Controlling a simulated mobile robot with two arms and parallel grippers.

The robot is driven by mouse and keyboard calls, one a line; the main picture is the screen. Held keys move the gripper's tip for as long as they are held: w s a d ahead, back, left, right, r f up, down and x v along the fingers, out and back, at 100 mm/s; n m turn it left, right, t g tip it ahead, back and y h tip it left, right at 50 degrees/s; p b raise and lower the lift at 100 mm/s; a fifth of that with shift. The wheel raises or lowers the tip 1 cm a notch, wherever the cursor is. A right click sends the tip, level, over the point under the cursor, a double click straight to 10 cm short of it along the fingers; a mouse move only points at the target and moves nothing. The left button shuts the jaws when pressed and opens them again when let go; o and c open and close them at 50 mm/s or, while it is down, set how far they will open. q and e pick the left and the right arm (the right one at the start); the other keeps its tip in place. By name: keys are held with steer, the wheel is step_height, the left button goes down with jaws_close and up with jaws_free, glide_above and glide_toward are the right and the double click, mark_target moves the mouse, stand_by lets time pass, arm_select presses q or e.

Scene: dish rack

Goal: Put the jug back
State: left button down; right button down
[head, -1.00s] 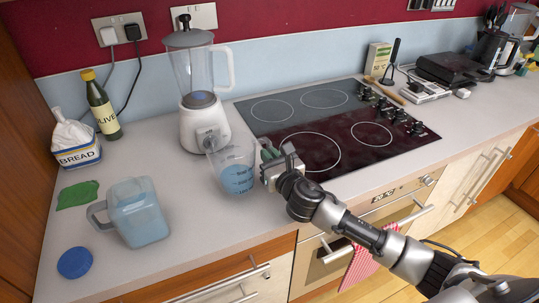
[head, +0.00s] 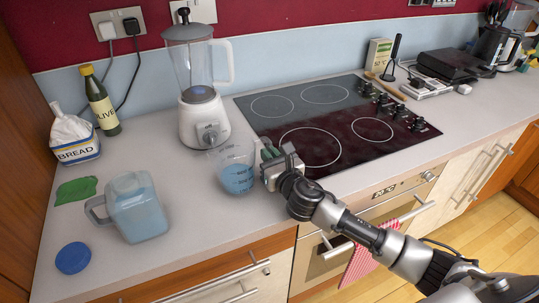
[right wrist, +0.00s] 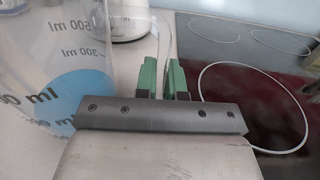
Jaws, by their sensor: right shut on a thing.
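My left gripper is not in view.
A blender (head: 203,122) stands close behind the jug, and the hob (head: 310,125) lies to the right. A blue pitcher (head: 138,208), a round blue lid (head: 73,258), a green cloth (head: 76,192), a bread bag (head: 75,140) and an olive bottle (head: 101,102) are at left.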

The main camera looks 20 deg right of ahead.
steer(key=shift+f, duration=0.25)
steer(key=c, duration=1.1)
jaws_free()
steer(key=shift+c, duration=0.2)
steer(key=c, duration=0.4)
steer(key=shift+s+d+p, duration=0.2)
steer(key=shift+s+p, duration=0.05)
steer(key=shift+s, duration=1.65)
steer(key=shift+s+d+p, duration=0.15)
steer(key=shift+s+p, duration=0.1)
steer(key=shift+s, duration=1.6)
steer(key=s, duration=0.7)
steer(key=shift+s+d, duration=0.25)
steer(key=shift+d, duration=0.15)
